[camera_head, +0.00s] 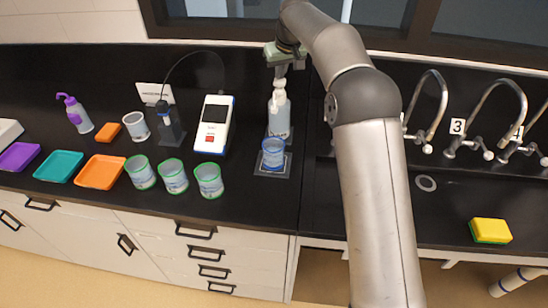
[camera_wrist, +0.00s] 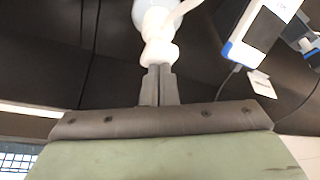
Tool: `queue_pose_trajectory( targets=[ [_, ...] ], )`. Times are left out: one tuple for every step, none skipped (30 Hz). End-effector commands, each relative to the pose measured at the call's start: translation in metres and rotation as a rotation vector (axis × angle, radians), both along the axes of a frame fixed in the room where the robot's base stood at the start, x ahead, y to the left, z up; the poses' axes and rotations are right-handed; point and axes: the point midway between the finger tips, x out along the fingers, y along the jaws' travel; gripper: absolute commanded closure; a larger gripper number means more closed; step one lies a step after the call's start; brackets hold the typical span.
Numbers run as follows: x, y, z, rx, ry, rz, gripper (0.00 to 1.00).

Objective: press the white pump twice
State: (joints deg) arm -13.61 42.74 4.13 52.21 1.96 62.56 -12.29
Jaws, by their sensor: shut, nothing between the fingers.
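The white pump (camera_head: 279,90) tops a clear bottle (camera_head: 279,120) standing upright at the back of the bench. A blue-rimmed beaker (camera_head: 273,152) stands in front of the bottle on a dark pad (camera_head: 272,172). My gripper (camera_head: 279,76) is shut and empty, pointing down just above the pump head. In the wrist view the closed fingertips (camera_wrist: 159,68) line up with the white pump (camera_wrist: 160,52), and its spout extends to the upper right. I cannot tell whether the fingertips touch the pump.
A white handheld meter (camera_head: 214,124) and several green-rimmed beakers (camera_head: 173,176) stand left of the bottle. A probe stand (camera_head: 168,124) and a purple-topped wash bottle (camera_head: 77,114) are farther left. Taps (camera_head: 430,110) and a yellow sponge (camera_head: 491,231) are to the right.

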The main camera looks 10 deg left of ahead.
Motion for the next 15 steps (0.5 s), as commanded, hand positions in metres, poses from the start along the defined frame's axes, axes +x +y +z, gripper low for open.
queue_pose_trajectory(
  targets=[
    [0.000,0.000,-0.004,0.000,0.001,0.000,1.00],
    [0.000,0.000,-0.005,-0.001,0.002,0.000,1.00],
    [0.000,0.000,-0.006,-0.001,0.002,0.000,1.00],
    [0.000,0.000,-0.007,-0.001,0.002,0.000,1.00],
    [0.000,0.000,-0.009,-0.001,0.003,0.000,1.00],
    [0.000,0.000,-0.010,-0.001,0.003,0.000,1.00],
    [0.000,0.000,-0.011,-0.001,0.004,0.000,1.00],
    [0.000,0.000,-0.013,-0.001,0.004,0.000,1.00],
    [-0.001,0.000,-0.014,-0.002,0.005,0.000,1.00],
    [-0.001,0.000,-0.013,-0.001,0.004,0.000,1.00],
    [-0.001,0.000,-0.013,-0.002,0.005,0.000,1.00],
    [-0.001,0.000,-0.013,-0.002,0.005,0.000,1.00],
    [-0.001,0.000,-0.013,-0.002,0.006,0.000,1.00],
    [-0.001,0.000,-0.014,-0.002,0.006,0.000,1.00],
    [-0.001,0.000,-0.014,-0.002,0.006,0.000,1.00]
  ],
)
